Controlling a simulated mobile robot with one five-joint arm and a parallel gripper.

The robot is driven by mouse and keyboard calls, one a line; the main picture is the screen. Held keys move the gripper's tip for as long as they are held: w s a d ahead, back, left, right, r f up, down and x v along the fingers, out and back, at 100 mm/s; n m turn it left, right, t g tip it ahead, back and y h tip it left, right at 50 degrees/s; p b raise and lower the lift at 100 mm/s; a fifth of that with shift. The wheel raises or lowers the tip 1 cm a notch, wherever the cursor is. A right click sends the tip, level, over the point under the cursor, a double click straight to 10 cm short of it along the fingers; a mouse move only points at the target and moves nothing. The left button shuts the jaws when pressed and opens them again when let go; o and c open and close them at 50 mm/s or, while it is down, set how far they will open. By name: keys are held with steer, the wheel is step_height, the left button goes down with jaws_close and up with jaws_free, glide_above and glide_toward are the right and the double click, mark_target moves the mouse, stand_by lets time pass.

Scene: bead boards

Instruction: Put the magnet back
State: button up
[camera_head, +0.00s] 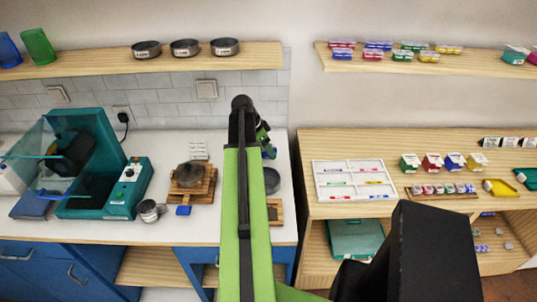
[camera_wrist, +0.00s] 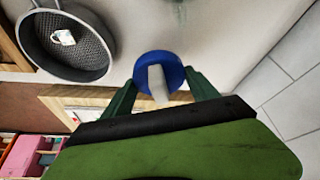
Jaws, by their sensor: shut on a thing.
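A round blue piece with a pale grey bar across it (camera_wrist: 158,68), which I take to be the magnet, sits between the fingers of my gripper (camera_wrist: 160,88) in the wrist view. My gripper is shut on it. In the head view my gripper (camera_head: 265,141) is above the back of the white counter, and a bit of blue shows beside it, partly hidden by my arm. Whether the blue piece touches the counter or hangs above it, I cannot tell.
A dark grey round dish (camera_head: 272,180) stands on the counter right of my arm; in the wrist view a small white piece (camera_wrist: 63,37) lies in it. A wooden tray (camera_head: 276,222) is in front. A wooden stand (camera_head: 205,192) is to the left. The tiled wall (camera_head: 160,101) is close behind.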

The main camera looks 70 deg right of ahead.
mark_target(267, 155)
step_height(267, 155, down, 4)
steer(key=b, duration=0.3)
steer(key=shift+f+b, duration=0.2)
steer(key=shift+b, duration=0.2)
steer(key=shift+r, duration=0.3)
steer(key=shift+f, duration=0.25)
steer(key=o, duration=1.8)
steer(key=shift+r, duration=0.1)
steer(key=shift+c, duration=0.2)
steer(key=p+v, duration=1.1)
steer(key=v, duration=0.1)
steer(key=shift+p, duration=0.3)
steer(key=shift+r, duration=0.15)
